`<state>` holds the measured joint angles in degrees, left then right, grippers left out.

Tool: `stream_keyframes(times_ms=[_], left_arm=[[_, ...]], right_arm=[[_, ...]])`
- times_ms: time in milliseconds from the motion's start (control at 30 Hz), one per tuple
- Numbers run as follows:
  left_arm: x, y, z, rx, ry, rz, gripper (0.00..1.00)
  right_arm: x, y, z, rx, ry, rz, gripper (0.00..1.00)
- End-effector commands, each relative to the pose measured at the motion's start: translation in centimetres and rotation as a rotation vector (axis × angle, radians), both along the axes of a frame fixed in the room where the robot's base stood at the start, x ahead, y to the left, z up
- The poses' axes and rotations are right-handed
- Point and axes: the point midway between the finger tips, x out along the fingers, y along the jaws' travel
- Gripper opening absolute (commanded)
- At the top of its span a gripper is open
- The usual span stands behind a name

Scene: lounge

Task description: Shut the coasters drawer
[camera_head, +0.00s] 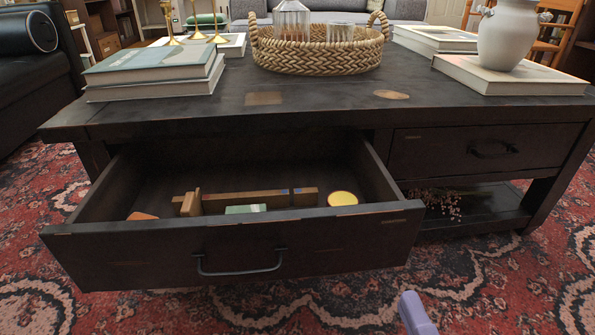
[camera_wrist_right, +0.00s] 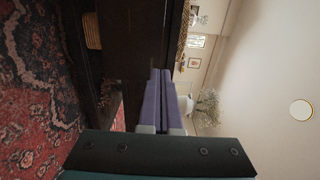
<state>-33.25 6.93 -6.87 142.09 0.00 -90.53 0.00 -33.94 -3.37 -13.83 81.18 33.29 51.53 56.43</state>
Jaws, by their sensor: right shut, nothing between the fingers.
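The left drawer (camera_head: 235,251) of the dark wooden coffee table is pulled well out toward me. Its front has a dark bar handle (camera_head: 240,268). Inside lie wooden pieces (camera_head: 255,199), a green block, a round yellow-topped item (camera_head: 342,198) and an orange-brown item (camera_head: 143,216); I cannot tell which are coasters. My right gripper (camera_head: 411,303) shows as a purple fingertip at the bottom, in front of and apart from the drawer's right end. In the right wrist view its two purple fingers (camera_wrist_right: 160,82) are shut together and empty. My left gripper is not in view.
The table top (camera_head: 330,108) carries books (camera_head: 155,75), a woven basket (camera_head: 318,55) and a white vase (camera_head: 508,35). A second drawer (camera_head: 480,148) on the right is shut, above an open shelf (camera_head: 475,212). Patterned red rug (camera_head: 500,285) lies clear in front.

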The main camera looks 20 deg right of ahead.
Motion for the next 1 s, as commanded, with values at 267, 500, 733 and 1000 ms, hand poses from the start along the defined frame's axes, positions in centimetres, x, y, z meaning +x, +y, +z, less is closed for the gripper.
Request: stream_keyframes(times_ms=[267, 500, 733, 1000], left_arm=[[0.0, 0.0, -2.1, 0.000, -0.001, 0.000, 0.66], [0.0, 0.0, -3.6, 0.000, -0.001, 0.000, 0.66], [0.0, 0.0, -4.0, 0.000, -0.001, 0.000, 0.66], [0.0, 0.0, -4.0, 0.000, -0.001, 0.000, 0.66]], right_arm=[[6.0, -1.7, -0.2, -0.002, -0.007, -0.001, 0.00], [9.7, -2.8, -0.2, -0.003, -0.003, 0.001, 0.00], [11.1, -3.2, 0.0, -0.003, 0.001, 0.002, 0.00], [11.1, -3.2, 0.0, -0.003, 0.001, 0.002, 0.00]])
